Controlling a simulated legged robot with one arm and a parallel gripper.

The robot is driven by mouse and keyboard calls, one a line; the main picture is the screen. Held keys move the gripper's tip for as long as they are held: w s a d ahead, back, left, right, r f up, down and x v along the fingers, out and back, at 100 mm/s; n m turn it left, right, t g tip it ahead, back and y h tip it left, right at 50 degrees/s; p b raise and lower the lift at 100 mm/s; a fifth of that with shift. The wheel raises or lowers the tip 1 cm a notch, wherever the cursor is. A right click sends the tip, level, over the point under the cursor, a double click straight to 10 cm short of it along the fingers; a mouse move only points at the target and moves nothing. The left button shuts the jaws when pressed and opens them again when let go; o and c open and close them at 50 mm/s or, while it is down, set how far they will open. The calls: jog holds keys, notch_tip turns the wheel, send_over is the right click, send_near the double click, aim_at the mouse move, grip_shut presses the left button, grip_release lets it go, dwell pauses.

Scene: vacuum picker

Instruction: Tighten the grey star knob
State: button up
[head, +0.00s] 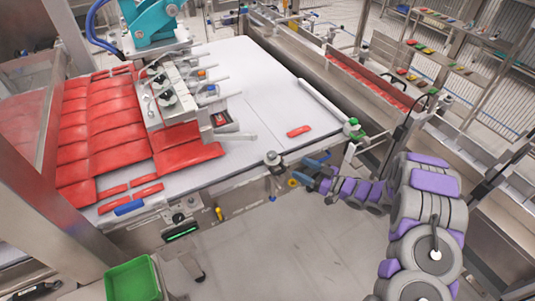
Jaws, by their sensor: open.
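A dark grey knob (272,158), which looks like the grey star knob, stands on a bracket at the front edge of the white conveyor (245,100). It is too small to make out its lobes. My gripper (305,170) is just right of the knob in the picture, with its blue fingers apart and pointing left. It appears empty, and I see a gap between it and the knob. My purple and grey arm reaches in from the right. How far the knob is screwed in cannot be told.
A green-topped knob (352,123) stands at the conveyor's right corner. The picker head (172,90) with dark knobs hangs over red packs (105,120) on the left. A green crate (133,281) is at bottom left. The floor (290,245) in front is clear.

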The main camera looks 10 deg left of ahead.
aim_at(268, 153)
jog(key=b+x, duration=0.1)
jog(key=x, duration=1.1)
jog(key=shift+a+f+b, duration=0.15)
jog(key=shift+a+b, duration=0.25)
jog(key=shift+w+a, duration=0.5)
jog(key=shift+w, duration=0.05)
jog(key=shift+a, duration=0.35)
jog(key=shift+c, duration=0.9)
jog(key=shift+d, duration=0.1)
jog(key=c, duration=0.9)
